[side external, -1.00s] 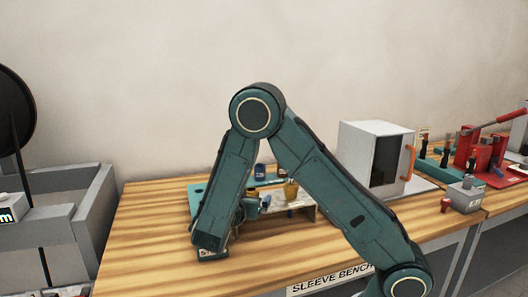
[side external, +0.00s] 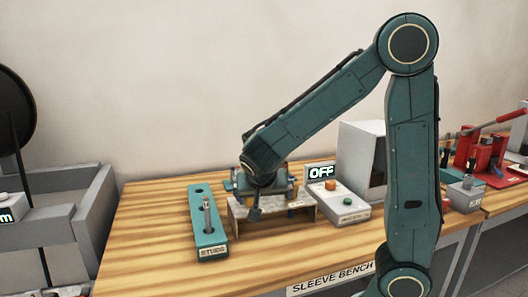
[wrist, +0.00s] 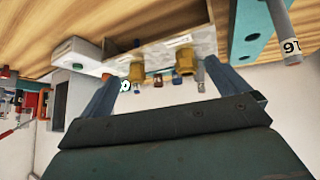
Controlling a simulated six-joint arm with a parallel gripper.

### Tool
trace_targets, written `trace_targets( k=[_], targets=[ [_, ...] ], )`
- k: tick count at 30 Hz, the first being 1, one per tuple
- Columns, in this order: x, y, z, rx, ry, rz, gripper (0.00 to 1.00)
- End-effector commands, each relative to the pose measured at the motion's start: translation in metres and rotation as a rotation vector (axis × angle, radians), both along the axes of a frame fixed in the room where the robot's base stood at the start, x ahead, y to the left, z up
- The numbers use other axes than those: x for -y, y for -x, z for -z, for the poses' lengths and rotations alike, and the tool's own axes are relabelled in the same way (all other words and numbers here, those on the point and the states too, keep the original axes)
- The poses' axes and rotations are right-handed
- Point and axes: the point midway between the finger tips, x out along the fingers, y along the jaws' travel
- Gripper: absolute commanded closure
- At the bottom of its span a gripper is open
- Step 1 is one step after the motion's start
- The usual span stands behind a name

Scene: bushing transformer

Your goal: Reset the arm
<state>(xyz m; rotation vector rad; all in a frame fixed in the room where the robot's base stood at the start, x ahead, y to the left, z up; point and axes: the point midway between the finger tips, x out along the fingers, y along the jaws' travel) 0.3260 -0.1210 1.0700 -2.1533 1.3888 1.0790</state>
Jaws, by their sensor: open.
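My gripper (side external: 256,212) is open and empty, with its arm folded up and over from the right. In the side view it is in front of the low stand (side external: 302,206), partly hiding it. In the wrist view both fingers of my gripper (wrist: 162,72) are spread wide, with nothing between them in contact. Two yellow sleeves, a left one (wrist: 137,70) and a right one (wrist: 184,61), show beyond the fingers at the pale stand (wrist: 160,52).
A teal studs block (side external: 211,241) with an upright metal stud (side external: 207,215) stands left of the stand. A button box (side external: 340,203), an OFF display (side external: 320,173) and a white oven-like box (side external: 360,145) are to the right. The bench's left side (side external: 145,235) is clear.

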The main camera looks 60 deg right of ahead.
Motion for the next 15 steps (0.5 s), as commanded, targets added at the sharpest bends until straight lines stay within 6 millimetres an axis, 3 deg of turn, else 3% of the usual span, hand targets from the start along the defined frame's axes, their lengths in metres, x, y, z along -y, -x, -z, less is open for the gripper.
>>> trace_targets(
  k=[15],
  targets=[
    [-0.053, 0.057, -0.039, -0.081, -0.226, -0.418, 0.00]
  ],
)
